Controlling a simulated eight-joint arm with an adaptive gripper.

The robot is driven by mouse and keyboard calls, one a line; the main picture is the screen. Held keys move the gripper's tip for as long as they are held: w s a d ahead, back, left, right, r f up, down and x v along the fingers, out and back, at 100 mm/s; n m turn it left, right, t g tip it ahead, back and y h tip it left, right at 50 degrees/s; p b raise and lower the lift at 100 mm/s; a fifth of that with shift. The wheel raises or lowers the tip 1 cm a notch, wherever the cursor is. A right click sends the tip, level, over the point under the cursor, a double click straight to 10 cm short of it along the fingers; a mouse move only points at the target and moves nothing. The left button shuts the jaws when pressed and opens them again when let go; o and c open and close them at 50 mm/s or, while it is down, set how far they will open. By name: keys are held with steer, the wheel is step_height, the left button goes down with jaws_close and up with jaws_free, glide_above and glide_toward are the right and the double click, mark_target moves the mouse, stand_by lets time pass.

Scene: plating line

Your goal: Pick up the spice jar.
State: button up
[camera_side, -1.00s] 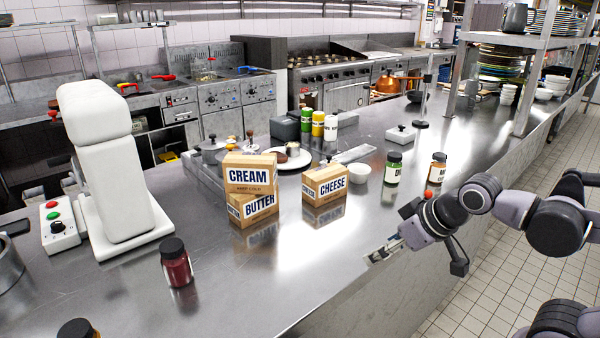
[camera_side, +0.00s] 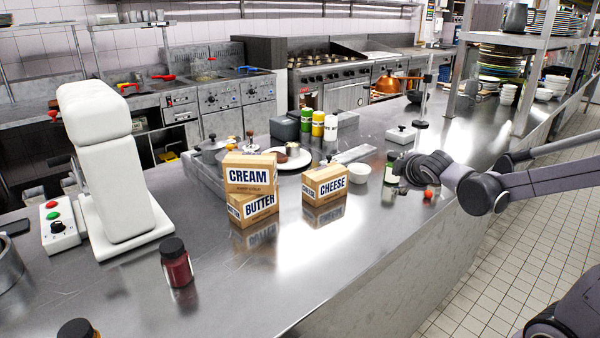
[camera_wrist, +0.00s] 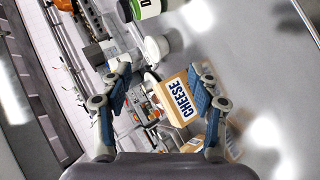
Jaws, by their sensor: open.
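Several small dark-lidded jars stand on the steel counter; I cannot tell which one is the spice jar. A green jar with a white label (camera_side: 390,172) stands upright near the right of the counter, partly covered by my gripper (camera_side: 412,166). It also shows cut off at the top of the wrist view (camera_wrist: 146,8). A red jar (camera_side: 176,268) stands at the front left. Another dark lid (camera_side: 76,329) is cut off at the bottom edge. In the wrist view my gripper (camera_wrist: 166,78) has its fingers wide apart with nothing gripped. The orange-brown jar is hidden behind my arm.
A cheese box (camera_side: 325,183) and a cream box (camera_side: 250,173) on a butter box (camera_side: 253,207) stand mid-counter. A white bowl (camera_side: 359,173) is left of the green jar. A small red-orange item (camera_side: 428,193) lies below my gripper.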

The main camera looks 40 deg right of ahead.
steer(key=d+f+n+h, duration=0.1)
steer(key=d+n+h, duration=0.1)
steer(key=d+n, duration=0.3)
steer(key=d+f+n+h, duration=0.2)
steer(key=d+n, duration=0.3)
steer(key=d, duration=0.6)
steer(key=d+f+n+h, duration=0.2)
steer(key=d+n, duration=0.3)
steer(key=d, duration=0.3)
steer(key=shift+w+d+f+n+h, duration=0.1)
steer(key=shift+w+d+n+h, duration=0.25)
steer(key=shift+h, duration=0.45)
steer(key=shift+s+d+f+n, duration=0.1)
steer(key=shift+d+f+n, duration=0.35)
steer(key=shift+n, duration=0.1)
steer(key=x, duration=1)
steer(key=shift+d+r, duration=0.25)
steer(key=shift+r, duration=0.1)
jaws_close()
